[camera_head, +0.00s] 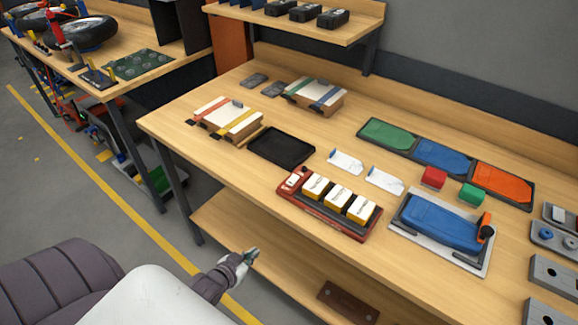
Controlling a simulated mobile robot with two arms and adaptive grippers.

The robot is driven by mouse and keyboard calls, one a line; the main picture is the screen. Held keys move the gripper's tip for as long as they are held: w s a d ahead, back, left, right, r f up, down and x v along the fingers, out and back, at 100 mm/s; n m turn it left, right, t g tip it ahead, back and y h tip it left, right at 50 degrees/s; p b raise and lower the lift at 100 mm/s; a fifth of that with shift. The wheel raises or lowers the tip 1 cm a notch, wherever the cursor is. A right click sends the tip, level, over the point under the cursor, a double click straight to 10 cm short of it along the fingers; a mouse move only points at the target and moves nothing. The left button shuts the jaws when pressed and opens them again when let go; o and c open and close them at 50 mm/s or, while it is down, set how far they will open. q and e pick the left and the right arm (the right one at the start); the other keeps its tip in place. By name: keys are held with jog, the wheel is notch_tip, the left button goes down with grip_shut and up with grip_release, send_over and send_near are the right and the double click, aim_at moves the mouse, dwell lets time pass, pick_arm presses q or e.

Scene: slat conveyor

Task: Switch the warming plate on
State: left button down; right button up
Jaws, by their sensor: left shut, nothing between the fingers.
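I cannot make out for certain which thing is the warming plate. A flat black tray or plate (281,147) lies on the workbench, with no visible switch or light. Grey panels stand at the right edge of the bench; one (556,239) carries round blue parts, and I cannot tell whether any is a switch. My left gripper (252,254) is shut and empty. It shows in front of the bench's front edge, over the lower shelf in the picture, well apart from the things on top. My right gripper is not in view.
A red truck (322,221) with yellow-and-white blocks stands near the front edge. A blue device (440,222) with an orange handle is right of it. Strapped boxes (229,118), white tags (345,162), red (433,177) and green blocks (472,193), and a coloured three-part tray (386,131) lie behind.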

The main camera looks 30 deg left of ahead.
pick_arm(q)
jog(key=w+r+t, duration=0.1)
jog(key=r, duration=0.4)
jog(key=w+r+t, duration=0.1)
jog(key=w+r, duration=0.1)
jog(key=r, duration=0.3)
jog(key=w+r+t+p, duration=0.1)
jog(key=r, duration=0.5)
jog(key=shift+w+d+h, duration=0.1)
jog(key=shift+w+h, duration=0.15)
jog(key=shift+h, duration=0.05)
notch_tip(320, 180, up, 9)
jog(key=m+t+h+p, duration=0.1)
jog(key=t+p, duration=0.1)
jog(key=p, duration=0.1)
send_over(288, 180)
jog(key=shift+s+r, duration=0.2)
jog(key=shift+s, duration=0.1)
jog(key=f, duration=0.3)
jog(key=shift+w+f, duration=0.2)
jog(key=shift+w, duration=0.1)
jog(key=shift+f, duration=0.4)
